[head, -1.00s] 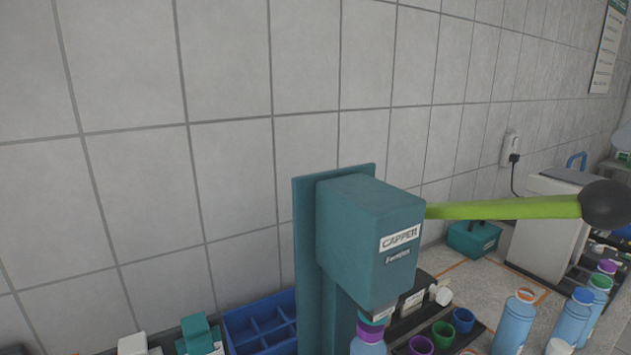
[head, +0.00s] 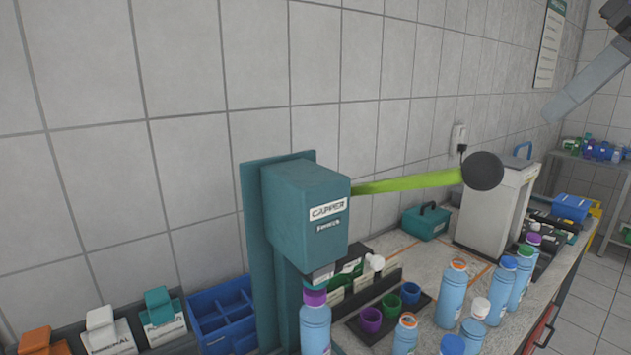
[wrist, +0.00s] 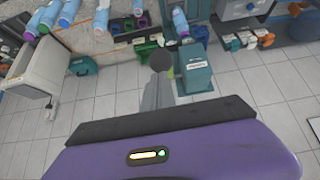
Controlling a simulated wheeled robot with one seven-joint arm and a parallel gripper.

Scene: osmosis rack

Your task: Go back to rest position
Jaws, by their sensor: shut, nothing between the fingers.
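My gripper (wrist: 157,96) shows in the wrist view as narrow grey fingers, shut and empty, beyond my purple wrist housing. In the head view, a grey part of my arm (head: 588,82) reaches in at the upper right, clear of the bench. The teal capper (head: 305,215) stands at the centre of the head view, and it also shows in the wrist view (wrist: 197,76). Its green lever (head: 405,184) points right and ends in a black knob (head: 483,171). In the wrist view the knob (wrist: 160,62) appears just past the fingertips; I cannot tell the gap.
A blue bottle with a purple cap (head: 315,328) stands at the capper. Several blue bottles (head: 452,295) line the bench's front side. A tray of cups (head: 370,320), a blue divided bin (head: 222,312) and a white machine (head: 495,212) are nearby.

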